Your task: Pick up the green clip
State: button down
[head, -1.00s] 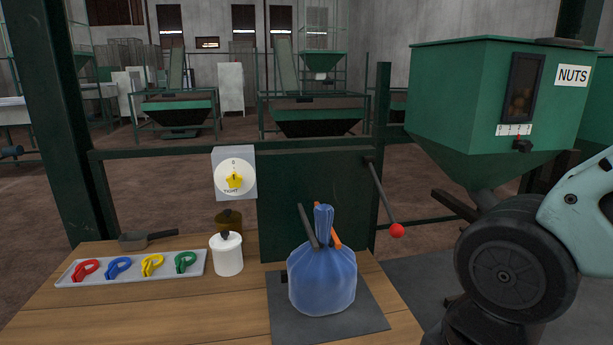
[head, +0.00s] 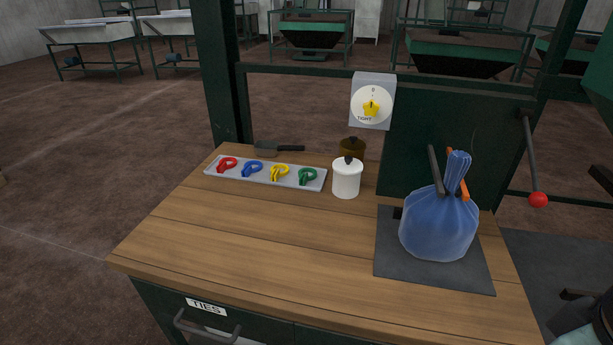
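The green clip (head: 307,176) lies at the right end of a shallow grey tray (head: 214,170) on the wooden table. A yellow clip (head: 280,172), a blue clip (head: 252,169) and a red clip (head: 227,164) lie in a row to its left in the same tray. My gripper is not in view; only a small part of my arm shows at the bottom right corner.
A tied blue bag (head: 438,226) stands on a dark mat (head: 435,276) at the right, beside a lever with a red ball (head: 538,200). The table's front left (head: 220,240) is clear.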

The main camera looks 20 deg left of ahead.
aim_at(304, 178)
jog(key=j+u, duration=0.1)
jog(key=u, duration=0.3)
jog(key=i+u, duration=0.1)
jog(key=u, duration=0.25)
jog(key=j+u, duration=0.15)
jog(key=u, duration=0.25)
jog(key=i+u, duration=0.1)
jog(key=u, duration=0.3)
jog(key=i+j, duration=0.15)
jog(key=i, duration=0.2)
jog(key=i+j, duration=0.1)
jog(key=i, duration=0.2)
jog(key=j+u, duration=0.05)
